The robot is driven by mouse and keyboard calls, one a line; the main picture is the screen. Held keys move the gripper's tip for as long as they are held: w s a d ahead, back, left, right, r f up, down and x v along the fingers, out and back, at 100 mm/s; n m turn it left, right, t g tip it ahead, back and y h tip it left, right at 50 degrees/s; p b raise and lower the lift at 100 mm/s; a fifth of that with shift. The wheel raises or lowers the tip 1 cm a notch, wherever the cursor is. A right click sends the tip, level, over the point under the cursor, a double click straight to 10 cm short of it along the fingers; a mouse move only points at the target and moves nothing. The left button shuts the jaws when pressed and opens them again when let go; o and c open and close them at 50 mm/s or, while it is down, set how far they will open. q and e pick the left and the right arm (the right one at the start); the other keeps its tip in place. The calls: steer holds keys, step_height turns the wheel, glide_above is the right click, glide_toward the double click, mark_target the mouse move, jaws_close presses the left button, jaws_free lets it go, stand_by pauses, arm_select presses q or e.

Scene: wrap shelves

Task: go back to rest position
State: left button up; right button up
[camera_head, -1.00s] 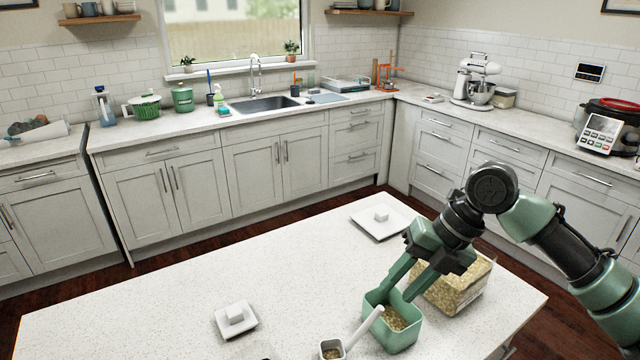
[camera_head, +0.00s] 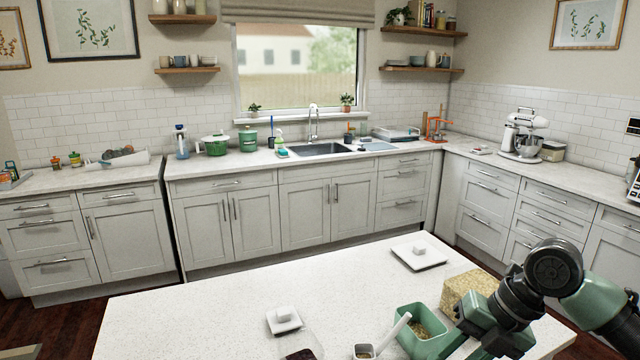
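My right gripper (camera_head: 458,350) is low at the bottom right of the head view, just right of the green square container. Its two green fingers are apart with nothing seen between them; their tips are close to the bottom edge of the picture. The green container (camera_head: 402,338) stands upright on the island with grain inside. My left gripper is not in view.
A clear box of grain (camera_head: 462,291) stands behind my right gripper, partly hidden by it. White plates (camera_head: 436,264) (camera_head: 272,325) with small white blocks lie on the island (camera_head: 200,320). A clear container with dark contents (camera_head: 303,353) is at the front edge. The island's left part is bare.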

steer(key=s+a+f+m+t, duration=0.1)
steer(key=s+a+f+m, duration=0.35)
steer(key=f+m, duration=0.35)
steer(key=s+a+f+m+t, duration=0.1)
steer(key=s+a+f+m, duration=0.35)
steer(key=f+m, duration=0.4)
steer(key=s+d+f+m+h, duration=0.3)
steer(key=s+d+m, duration=0.1)
steer(key=s+m, duration=0.3)
steer(key=s+d+f+m+h, duration=0.2)
steer(key=s+d+f+m, duration=0.2)
steer(key=s+m, duration=0.25)
step_height(320, 180, down, 27)
steer(key=s+g, duration=0.1)
steer(key=s+d+f+g, duration=0.1)
steer(key=s+d+f, duration=0.1)
steer(key=s+f, duration=1.3)
steer(key=shift+s+d, duration=0.3)
steer(key=shift+s, duration=0.6)
